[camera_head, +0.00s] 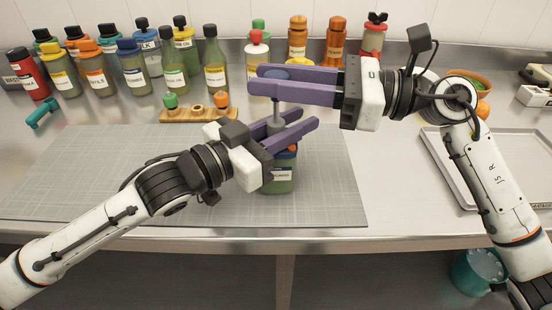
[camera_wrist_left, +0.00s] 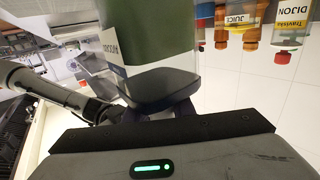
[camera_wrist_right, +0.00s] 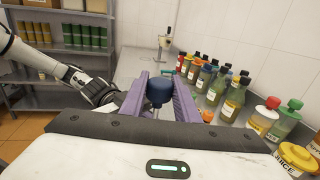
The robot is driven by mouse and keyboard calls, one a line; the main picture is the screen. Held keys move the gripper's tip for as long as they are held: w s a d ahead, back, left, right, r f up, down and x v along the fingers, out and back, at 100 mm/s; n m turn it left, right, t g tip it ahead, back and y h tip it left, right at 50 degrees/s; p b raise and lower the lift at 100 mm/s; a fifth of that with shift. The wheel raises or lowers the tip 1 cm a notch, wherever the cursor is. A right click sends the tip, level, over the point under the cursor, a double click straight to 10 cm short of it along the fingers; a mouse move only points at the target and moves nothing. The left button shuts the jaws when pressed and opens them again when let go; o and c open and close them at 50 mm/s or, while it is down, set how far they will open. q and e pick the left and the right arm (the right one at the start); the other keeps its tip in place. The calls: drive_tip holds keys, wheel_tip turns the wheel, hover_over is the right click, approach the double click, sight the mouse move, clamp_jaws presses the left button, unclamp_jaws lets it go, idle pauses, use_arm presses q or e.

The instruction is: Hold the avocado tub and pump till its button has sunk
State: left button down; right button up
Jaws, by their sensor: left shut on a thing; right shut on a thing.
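The avocado tub (camera_head: 281,181), green with a white label, is near the front edge of the grey mat. It also shows in the left wrist view (camera_wrist_left: 160,35). My left gripper (camera_head: 308,118) is shut on its upper part, with a purple finger on each side. A grey pump stem (camera_head: 277,115) rises between those fingers. My right gripper (camera_head: 256,80) is shut on the blue-grey pump button (camera_head: 275,75), which shows dark blue between its fingers in the right wrist view (camera_wrist_right: 158,93). How far the button is down is hard to tell.
Several sauce bottles (camera_head: 137,72) stand along the back. A wooden holder (camera_head: 197,113) with small capped items is behind the mat. A metal tray (camera_head: 505,160) lies at the right. The left part of the grey mat (camera_head: 85,180) is clear.

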drive_tip(key=shift+r, duration=0.25)
drive_tip(key=shift+f, duration=2.3)
drive_tip(key=o, duration=1.2)
drive_tip(key=shift+r, duration=0.1)
drive_tip(key=shift+d, duration=0.15)
drive_tip(key=shift+v, duration=2.85)
